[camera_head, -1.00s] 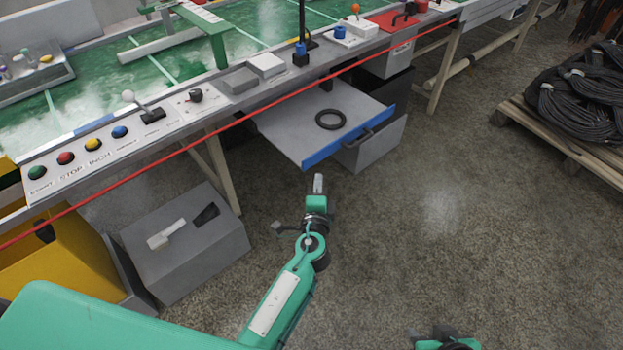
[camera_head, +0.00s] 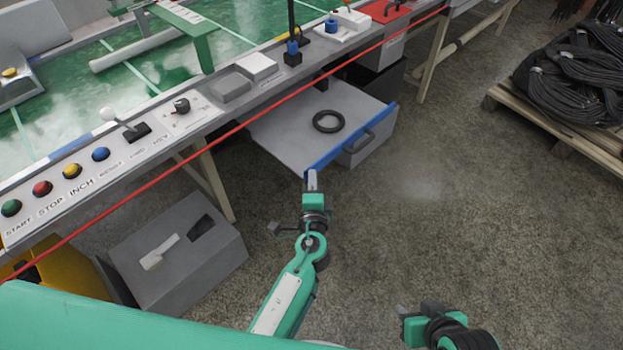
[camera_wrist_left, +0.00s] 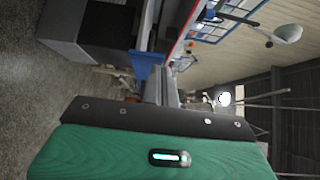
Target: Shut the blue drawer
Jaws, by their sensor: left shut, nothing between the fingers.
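The blue drawer is pulled out under the bench; its blue front edge (camera_head: 350,142) faces me, and a black ring (camera_head: 328,121) lies on its grey inside. My left gripper (camera_head: 312,174) is shut and empty. Its tip overlaps the left end of the blue front in the head view; whether it touches cannot be told. In the left wrist view the blue front (camera_wrist_left: 143,70) shows just beyond the fingers (camera_wrist_left: 161,85). My right gripper (camera_head: 416,312) is low at the right, away from the drawer; its jaw opening is unclear.
A red line (camera_head: 215,134) runs along the bench edge above the drawer. A grey drawer or box (camera_head: 368,147) stands beneath it. A grey box (camera_head: 178,250) sits at the left by a bench leg (camera_head: 215,183). Floor right of the drawer is clear, up to a pallet of black hoses (camera_head: 575,85).

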